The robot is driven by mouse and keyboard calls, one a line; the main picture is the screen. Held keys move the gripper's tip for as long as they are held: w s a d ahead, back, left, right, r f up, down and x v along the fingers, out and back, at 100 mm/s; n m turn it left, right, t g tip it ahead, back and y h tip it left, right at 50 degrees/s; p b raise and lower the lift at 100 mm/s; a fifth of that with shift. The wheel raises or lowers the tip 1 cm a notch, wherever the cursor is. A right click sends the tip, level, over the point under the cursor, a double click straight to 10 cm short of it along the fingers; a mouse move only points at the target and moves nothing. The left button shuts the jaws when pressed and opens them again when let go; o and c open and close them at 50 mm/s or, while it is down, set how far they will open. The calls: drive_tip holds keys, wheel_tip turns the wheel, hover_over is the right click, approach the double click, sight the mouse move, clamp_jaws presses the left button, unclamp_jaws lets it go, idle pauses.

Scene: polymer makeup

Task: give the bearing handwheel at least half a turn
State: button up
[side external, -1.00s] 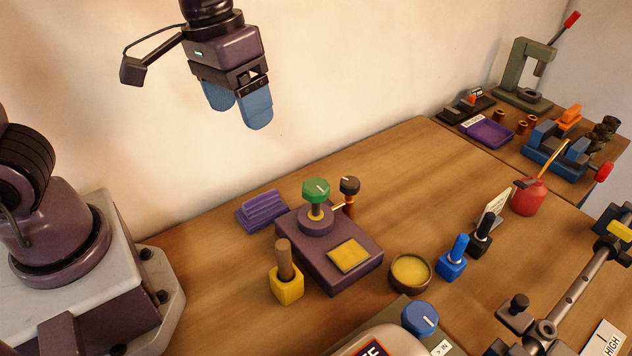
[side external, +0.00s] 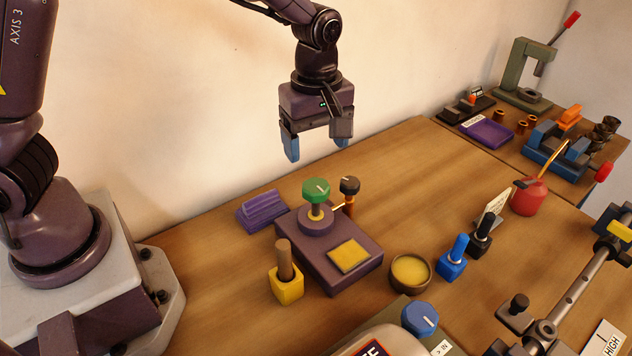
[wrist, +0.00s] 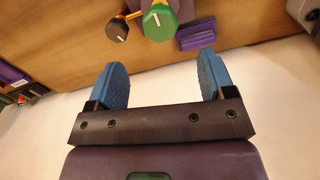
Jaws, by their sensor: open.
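A green handwheel (side external: 316,190) with a white pointer line stands on a short post on a purple housing (side external: 318,262). It also shows at the top of the wrist view (wrist: 160,22). A smaller black knob (side external: 349,185) with a white line stands just behind it, also in the wrist view (wrist: 117,30). A blue knob (side external: 419,318) sits lower right. No label I can read marks which one is the bearing handwheel. My gripper (side external: 317,148) is open and empty, pointing down above and behind the green handwheel, apart from it. Its blue fingers show spread in the wrist view (wrist: 162,68).
A yellow pot with a brown handle (side external: 286,277) stands left of the housing, a purple ribbed block (side external: 262,210) behind it. A grease bowl (side external: 410,272), blue pot (side external: 453,260) and black pot (side external: 482,237) stand right. The back wall is close behind my gripper.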

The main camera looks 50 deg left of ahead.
sight(316, 185)
wheel_tip(316, 185, down, 9)
drive_tip(key=shift+f, duration=0.1)
idle(0.3)
drive_tip(key=c, duration=0.9)
